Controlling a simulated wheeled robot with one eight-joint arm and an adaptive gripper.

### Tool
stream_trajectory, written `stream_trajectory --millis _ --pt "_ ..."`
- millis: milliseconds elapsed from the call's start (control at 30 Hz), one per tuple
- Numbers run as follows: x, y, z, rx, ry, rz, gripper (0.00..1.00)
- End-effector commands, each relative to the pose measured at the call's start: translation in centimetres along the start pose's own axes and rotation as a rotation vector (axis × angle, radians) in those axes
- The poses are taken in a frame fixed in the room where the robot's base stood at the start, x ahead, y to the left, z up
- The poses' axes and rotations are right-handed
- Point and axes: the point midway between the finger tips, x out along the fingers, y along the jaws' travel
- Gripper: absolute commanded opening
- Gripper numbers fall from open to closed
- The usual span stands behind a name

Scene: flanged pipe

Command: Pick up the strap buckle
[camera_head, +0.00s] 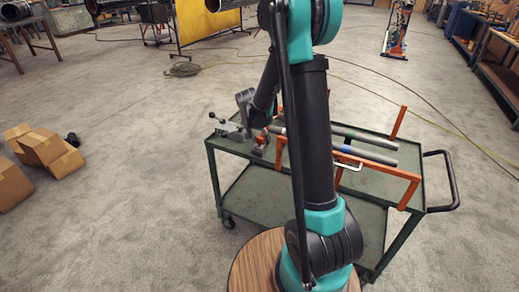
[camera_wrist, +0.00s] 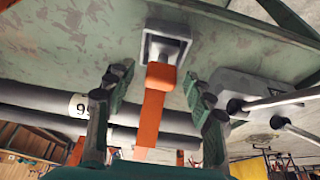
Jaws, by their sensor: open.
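What looks like the strap buckle, an orange piece with a grey rectangular frame (camera_wrist: 167,47) at its end, is in the upper middle of the wrist view. An orange strap (camera_wrist: 150,122) runs down from it. In the head view, a small orange and dark piece (camera_head: 261,142) on the cart's left part looks like the same buckle. My gripper (camera_wrist: 157,74) is open. Its two fingers stand apart on either side of the orange piece in the picture, with gaps on both sides. I cannot tell how far the fingertips are from it in depth. My arm hides part of the cart.
The green cart (camera_head: 230,148) has orange uprights and a black handle (camera_head: 449,180). Grey pipes (camera_head: 367,159) lie along it. A grey clamp block (camera_wrist: 245,92) with rods is right of my fingers. Cardboard boxes (camera_head: 42,147) lie far left; open floor lies between.

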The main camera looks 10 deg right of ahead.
Motion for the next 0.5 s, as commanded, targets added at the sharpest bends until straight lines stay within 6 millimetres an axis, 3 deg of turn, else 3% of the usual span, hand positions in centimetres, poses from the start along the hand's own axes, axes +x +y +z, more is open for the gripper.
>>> stream_trajectory --millis 133,500 --pt "-0.02 0.0 0.0 0.0 0.0 0.0 0.51" --pt "-0.04 -0.01 0.01 0.0 0.0 0.0 0.05"
